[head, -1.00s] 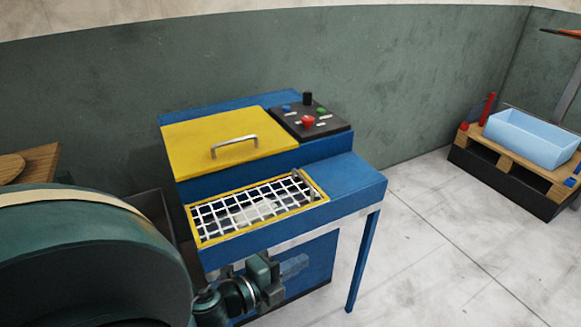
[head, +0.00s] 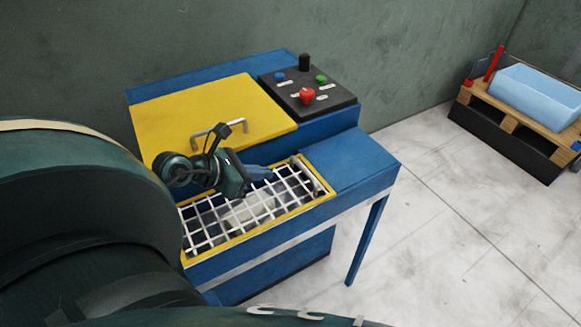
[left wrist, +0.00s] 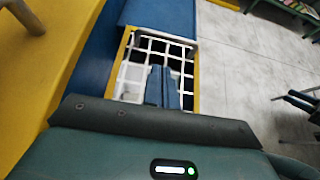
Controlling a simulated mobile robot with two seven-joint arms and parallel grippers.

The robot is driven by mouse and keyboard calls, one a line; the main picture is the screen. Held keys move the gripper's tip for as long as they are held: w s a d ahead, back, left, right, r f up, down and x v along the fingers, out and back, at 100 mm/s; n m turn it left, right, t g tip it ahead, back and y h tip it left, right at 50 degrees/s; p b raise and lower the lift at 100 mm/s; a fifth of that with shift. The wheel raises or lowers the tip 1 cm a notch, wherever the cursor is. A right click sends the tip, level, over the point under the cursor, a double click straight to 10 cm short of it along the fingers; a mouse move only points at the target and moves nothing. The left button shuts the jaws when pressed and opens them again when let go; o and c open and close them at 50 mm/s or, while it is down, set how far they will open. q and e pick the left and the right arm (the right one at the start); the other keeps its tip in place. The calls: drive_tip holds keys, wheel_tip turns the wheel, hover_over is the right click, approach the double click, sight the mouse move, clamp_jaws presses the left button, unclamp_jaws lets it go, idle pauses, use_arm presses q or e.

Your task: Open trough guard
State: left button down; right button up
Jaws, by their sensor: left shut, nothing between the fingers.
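The trough guard (head: 262,207) is a white wire grid in a yellow frame. It lies flat over the trough on the front of the blue machine (head: 365,165). Pale material shows through the mesh. A grey bar (head: 311,176) runs along the guard's right end. My left gripper (head: 268,173) is shut and empty, above the back part of the guard, its fingers pointing right. The left wrist view also shows its blue fingers (left wrist: 162,88) over the grid (left wrist: 150,48); I cannot tell whether they touch it. My right gripper is not in view.
Behind the guard is a yellow lid (head: 180,115) with a metal handle (head: 215,130). A black control panel (head: 308,95) with a red button (head: 307,97) stands at the back right. A light blue bin (head: 535,97) sits on a pallet at far right. Floor in between is clear.

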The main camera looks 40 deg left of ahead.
sight(292, 182)
use_arm(q)
drive_tip(key=x, duration=0.9)
drive_tip(key=shift+w+d+p, duration=0.1)
drive_tip(key=shift+d+p, duration=0.05)
drive_tip(key=shift+p, duration=0.15)
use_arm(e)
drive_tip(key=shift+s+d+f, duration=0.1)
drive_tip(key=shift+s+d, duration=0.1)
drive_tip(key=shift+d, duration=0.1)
